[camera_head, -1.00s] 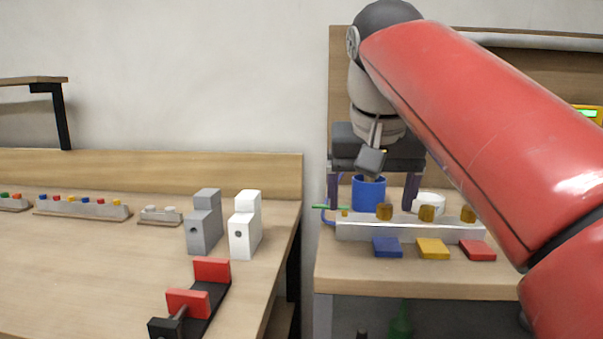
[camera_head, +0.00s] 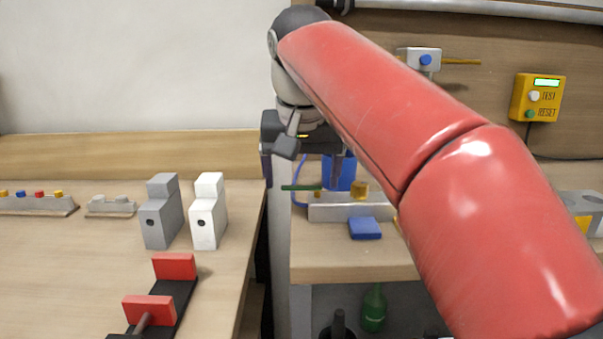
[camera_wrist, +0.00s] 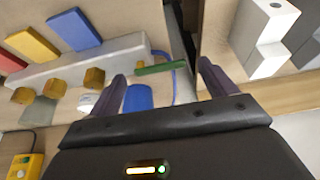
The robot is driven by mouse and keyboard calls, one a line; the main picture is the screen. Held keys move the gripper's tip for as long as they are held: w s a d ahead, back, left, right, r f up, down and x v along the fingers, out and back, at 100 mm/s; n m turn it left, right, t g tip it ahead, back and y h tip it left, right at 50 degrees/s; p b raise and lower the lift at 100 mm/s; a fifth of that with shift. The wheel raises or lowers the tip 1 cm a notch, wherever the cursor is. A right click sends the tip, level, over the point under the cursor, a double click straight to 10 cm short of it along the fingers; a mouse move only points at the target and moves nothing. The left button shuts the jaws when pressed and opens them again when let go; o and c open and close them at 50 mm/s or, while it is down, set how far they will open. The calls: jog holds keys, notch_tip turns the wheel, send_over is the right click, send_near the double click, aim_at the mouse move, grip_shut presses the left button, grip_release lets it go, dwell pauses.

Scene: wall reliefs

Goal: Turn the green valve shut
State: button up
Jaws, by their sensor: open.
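The green valve handle (camera_head: 301,187) is a thin bar at the left end of a silver block (camera_head: 330,212) on the right bench. In the wrist view the green handle (camera_wrist: 160,68) lies between the fingertips in the picture, apparently beyond them. A blue hose (camera_wrist: 180,82) curves beside it. My gripper (camera_head: 302,178) points down over this end of the block, its dark fingers spread to either side of the handle. In the wrist view my gripper (camera_wrist: 163,72) is open and empty. I cannot tell whether a finger touches the handle.
Brass knobs (camera_wrist: 93,78) line the block, and a blue cup (camera_head: 340,172) stands behind it. A blue plate (camera_head: 365,228) lies in front. Grey (camera_head: 162,215) and white (camera_head: 208,215) blocks stand on the left bench across a gap. A yellow test box (camera_head: 537,97) hangs right.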

jog(key=shift+f, duration=0.15)
jog(key=c, duration=1)
jog(key=n, duration=0.1)
jog(key=n+y, duration=0.1)
jog(key=n, duration=0.1)
jog(key=s+n, duration=0.1)
jog(key=shift+d+y, duration=0.35)
jog(key=shift+y, duration=0.05)
jog(key=n, duration=0.1)
jog(key=n+y, duration=0.1)
jog(key=n, duration=0.1)
jog(key=d+n+g, duration=0.1)
jog(key=n, duration=0.1)
jog(key=shift+s+y, duration=0.25)
jog(key=shift+y, duration=0.05)
jog(key=n, duration=0.2)
jog(key=d+n+g+y, duration=0.1)
jog(key=n, duration=0.1)
jog(key=shift+s+g, duration=0.1)
jog(key=shift+g, duration=0.2)
jog(key=shift+d+n+g, duration=0.25)
jog(key=shift+n+g, duration=0.15)
jog(key=shift+n, duration=0.8)
jog(key=shift+d+n+g, duration=0.25)
jog(key=shift+n+g, duration=0.15)
jog(key=shift+n, duration=0.8)
